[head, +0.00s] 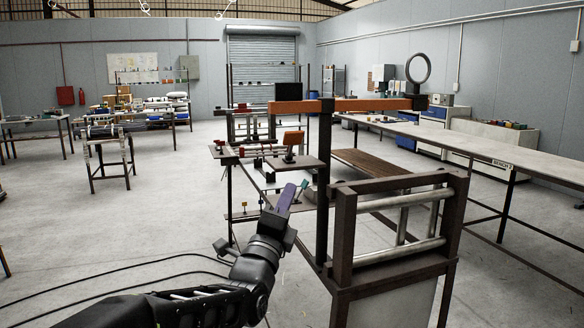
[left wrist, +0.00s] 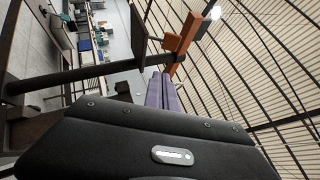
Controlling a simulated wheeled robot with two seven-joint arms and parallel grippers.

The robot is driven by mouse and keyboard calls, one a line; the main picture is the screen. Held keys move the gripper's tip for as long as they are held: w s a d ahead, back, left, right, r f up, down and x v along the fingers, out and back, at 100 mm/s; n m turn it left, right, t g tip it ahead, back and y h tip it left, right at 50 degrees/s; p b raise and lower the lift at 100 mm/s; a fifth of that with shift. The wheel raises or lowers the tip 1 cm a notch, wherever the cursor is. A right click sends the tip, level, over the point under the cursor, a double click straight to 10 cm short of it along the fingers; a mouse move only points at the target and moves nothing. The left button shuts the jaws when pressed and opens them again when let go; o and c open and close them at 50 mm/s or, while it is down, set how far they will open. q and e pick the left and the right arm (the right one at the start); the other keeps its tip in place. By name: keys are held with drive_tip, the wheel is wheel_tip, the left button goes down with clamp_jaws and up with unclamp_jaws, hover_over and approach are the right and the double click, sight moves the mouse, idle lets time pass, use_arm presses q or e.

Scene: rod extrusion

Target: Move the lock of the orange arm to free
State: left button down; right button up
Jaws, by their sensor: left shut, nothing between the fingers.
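The orange arm (head: 345,105) is a long horizontal beam on a dark upright post (head: 325,180), with a dark ring (head: 418,69) above its right end. In the left wrist view an orange piece (left wrist: 188,33) shows beyond the fingers, beside a dark bar. My left gripper (head: 287,197) has purple fingers, shut and empty, pointing up just left of the post and well below the beam. Its fingers also show closed together in the left wrist view (left wrist: 162,92). A small teal piece (head: 304,185) shows by the fingertips. I cannot clearly make out the lock or its position.
A dark metal frame with rollers (head: 400,233) stands close at the right of my left gripper. A long workbench (head: 480,145) runs along the right.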

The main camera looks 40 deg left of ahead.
use_arm(q)
drive_tip(key=shift+r, duration=0.2)
drive_tip(key=shift+a, duration=0.1)
drive_tip(key=p, duration=0.5)
approach(297, 144)
drive_tip(key=w+d+r, duration=0.1)
drive_tip(key=w, duration=0.3)
drive_tip(key=shift+w+a+r+p, duration=0.2)
drive_tip(key=shift+a+r, duration=0.1)
drive_tip(key=shift+a, duration=0.2)
drive_tip(key=shift+w+a+r+p, duration=0.15)
drive_tip(key=shift+w+a+r, duration=0.05)
drive_tip(key=shift+a+r, duration=0.2)
drive_tip(key=shift+w+a, duration=0.2)
drive_tip(key=shift+a, duration=0.25)
